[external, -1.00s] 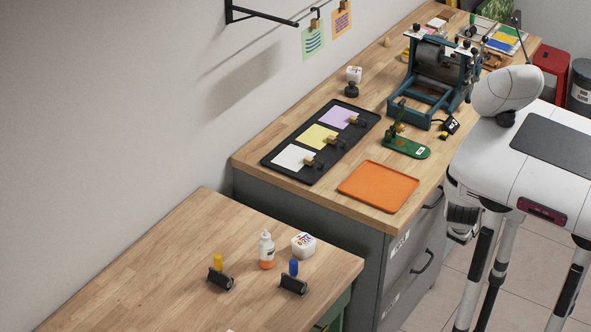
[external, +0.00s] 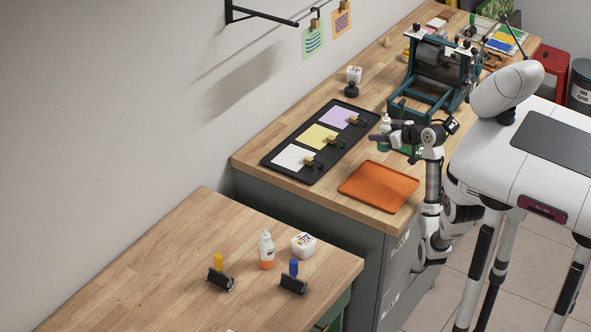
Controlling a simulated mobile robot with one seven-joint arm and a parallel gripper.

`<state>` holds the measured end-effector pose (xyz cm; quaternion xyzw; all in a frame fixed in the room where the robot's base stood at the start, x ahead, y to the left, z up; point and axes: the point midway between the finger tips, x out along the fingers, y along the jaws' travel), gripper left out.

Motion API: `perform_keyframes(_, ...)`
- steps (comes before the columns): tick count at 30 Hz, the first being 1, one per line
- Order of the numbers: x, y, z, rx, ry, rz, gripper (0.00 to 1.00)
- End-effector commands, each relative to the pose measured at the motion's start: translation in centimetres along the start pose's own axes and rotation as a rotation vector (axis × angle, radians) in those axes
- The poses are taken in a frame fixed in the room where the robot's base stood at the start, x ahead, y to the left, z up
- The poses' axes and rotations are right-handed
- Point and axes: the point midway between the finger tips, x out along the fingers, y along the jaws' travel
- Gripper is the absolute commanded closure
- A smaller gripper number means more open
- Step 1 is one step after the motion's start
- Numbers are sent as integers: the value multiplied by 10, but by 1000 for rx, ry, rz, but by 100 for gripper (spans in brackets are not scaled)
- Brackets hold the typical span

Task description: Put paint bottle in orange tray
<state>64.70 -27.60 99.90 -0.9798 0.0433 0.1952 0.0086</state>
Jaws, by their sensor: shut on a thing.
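My gripper (external: 381,138) is above the higher counter, shut on a small paint bottle (external: 385,122) with a white top and a green lower part. The bottle looks upright; the gripper hides its middle. It is behind and above the orange tray (external: 378,187), which lies flat and empty near the counter's front edge. Another bottle (external: 266,250), white with an orange lower part, stands on the lower table, away from my gripper.
A black tray (external: 272,161) with three coloured sheets lies left of the orange tray. A teal press (external: 440,75) stands behind my arm. A green-based tool is mostly hidden behind my gripper.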

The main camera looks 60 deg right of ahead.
Motion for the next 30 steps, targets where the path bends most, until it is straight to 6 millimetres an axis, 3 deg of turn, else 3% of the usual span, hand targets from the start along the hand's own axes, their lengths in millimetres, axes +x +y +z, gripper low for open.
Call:
perform_keyframes(3, 0, -30, -3, -23, 1, -52, 83)
perform_keyframes(7, 0, -44, -1, -31, -1, -78, 83)
perform_keyframes(15, 13, -47, 31, -31, -3, -83, 83)
perform_keyframes(30, 30, -46, 71, -33, 0, -82, 83)
